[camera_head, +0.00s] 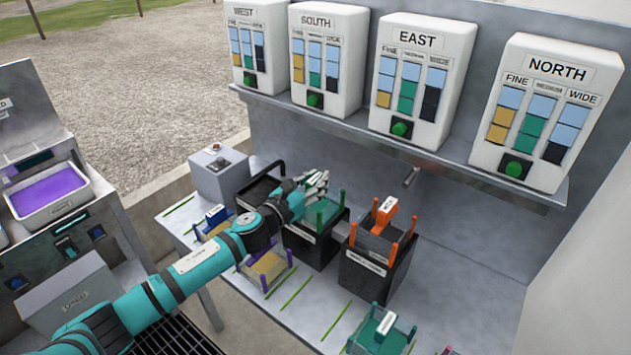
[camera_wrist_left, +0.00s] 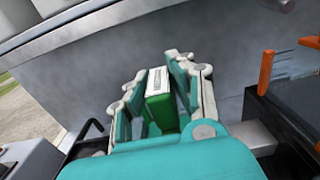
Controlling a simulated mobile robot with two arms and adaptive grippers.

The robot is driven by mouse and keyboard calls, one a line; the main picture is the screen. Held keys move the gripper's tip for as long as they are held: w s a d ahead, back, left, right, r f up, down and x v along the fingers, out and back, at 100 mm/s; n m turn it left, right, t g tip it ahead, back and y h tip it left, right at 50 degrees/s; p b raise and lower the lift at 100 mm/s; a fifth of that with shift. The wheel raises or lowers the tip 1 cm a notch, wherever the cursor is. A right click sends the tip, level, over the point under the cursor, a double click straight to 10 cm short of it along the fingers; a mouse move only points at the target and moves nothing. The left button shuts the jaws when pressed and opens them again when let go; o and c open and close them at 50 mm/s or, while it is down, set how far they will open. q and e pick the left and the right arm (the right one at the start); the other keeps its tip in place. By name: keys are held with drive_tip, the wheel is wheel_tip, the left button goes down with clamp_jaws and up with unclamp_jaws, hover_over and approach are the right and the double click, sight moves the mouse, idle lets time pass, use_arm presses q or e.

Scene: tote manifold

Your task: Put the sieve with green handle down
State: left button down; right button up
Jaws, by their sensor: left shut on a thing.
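The sieve with green handle (camera_head: 322,213) is at the black tote in the middle of the table, left of the orange-posted sieve. My left gripper (camera_head: 317,186) is above it and shut on its green handle. In the left wrist view the green handle (camera_wrist_left: 160,110), with a white label on top, sits between the two teal fingers (camera_wrist_left: 160,90). The sieve's lower part is hidden by the tote and my fingers, so I cannot tell if it rests on the tote. My right gripper is not in view.
A black tote (camera_head: 372,274) with an orange-handled sieve (camera_head: 386,212) stands to the right. A teal-posted sieve (camera_head: 379,328) is at the front, and a purple-posted one (camera_head: 268,266) lies front left. A grey shelf (camera_head: 440,166) with several labelled dispensers runs behind. Bare table lies between the front sieves.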

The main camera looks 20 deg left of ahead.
use_arm(q)
drive_tip(key=shift+f, duration=0.2)
drive_tip(key=c, duration=1.1)
unclamp_jaws()
drive_tip(key=shift+c, duration=0.2)
drive_tip(key=shift+r, duration=0.1)
drive_tip(key=shift+s+a, duration=0.1)
drive_tip(key=shift+s, duration=0.15)
drive_tip(key=b+v, duration=0.2)
drive_tip(key=v, duration=0.9)
drive_tip(key=shift+s, duration=0.25)
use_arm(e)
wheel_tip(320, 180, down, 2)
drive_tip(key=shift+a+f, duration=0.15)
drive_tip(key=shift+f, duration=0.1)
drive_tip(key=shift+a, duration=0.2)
